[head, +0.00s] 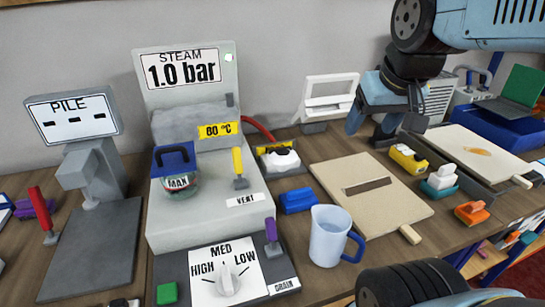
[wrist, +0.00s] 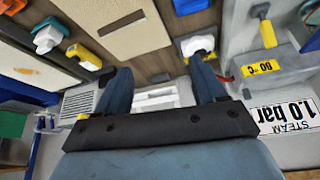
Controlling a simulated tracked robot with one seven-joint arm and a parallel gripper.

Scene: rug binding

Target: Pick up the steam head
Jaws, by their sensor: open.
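The steam head appears to be the white-topped piece (head: 281,158) in a dark holder just right of the steam machine, at the end of a red hose (head: 258,128). It also shows in the wrist view (wrist: 197,44), at the tip of the right-hand finger, which partly covers it. My gripper (head: 368,128) is open and empty, in the air to the right of the steam head and above the table. Its two blue fingers spread wide in the wrist view (wrist: 160,65). In the head view a clear gap lies between gripper and steam head.
The steam machine (head: 205,215) stands left, with a yellow lever (head: 239,165). A blue brush (head: 297,200), a pale blue jug (head: 329,238) and a slotted beige board (head: 385,210) lie in front. A white frame (head: 328,100) stands behind. A yellow tool (head: 408,158) is at right.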

